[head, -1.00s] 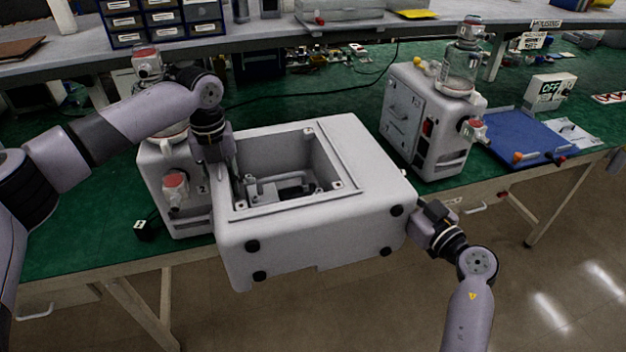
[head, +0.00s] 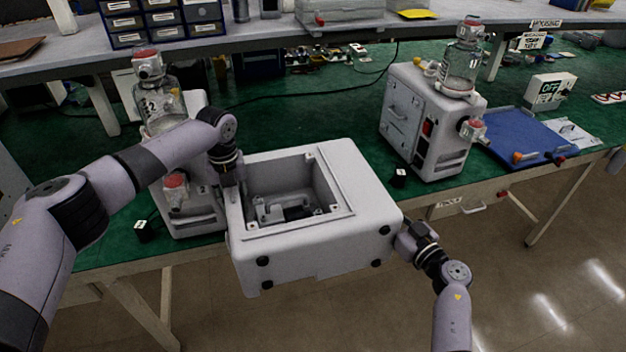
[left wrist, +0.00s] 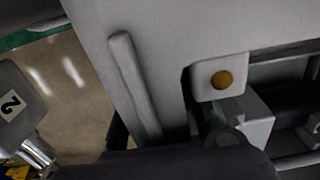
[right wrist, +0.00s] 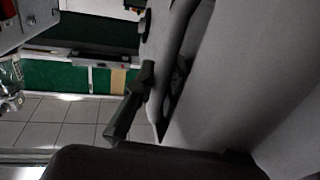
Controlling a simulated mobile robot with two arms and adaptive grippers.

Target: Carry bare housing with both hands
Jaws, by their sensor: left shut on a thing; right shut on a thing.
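The bare housing (head: 375,205) is a pale grey box with an open rectangular top cavity and dark round feet on its near face. It is held between my two grippers, in front of the green bench's edge. My left gripper (head: 231,180) is shut on its left side, by the cavity's rim. My right gripper (head: 408,232) is shut on its right side. The housing fills much of the left wrist view (left wrist: 150,30) and the right wrist view (right wrist: 250,70). The fingertips' contact is mostly hidden in the head view.
Canister pumps stand on the green bench (head: 300,110), one (head: 190,200) close behind the housing's left side and one (head: 425,120) behind right. A blue tray (head: 525,137) lies farther right. Small black cubes (head: 399,178) sit near the bench edge. Open floor lies to the right.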

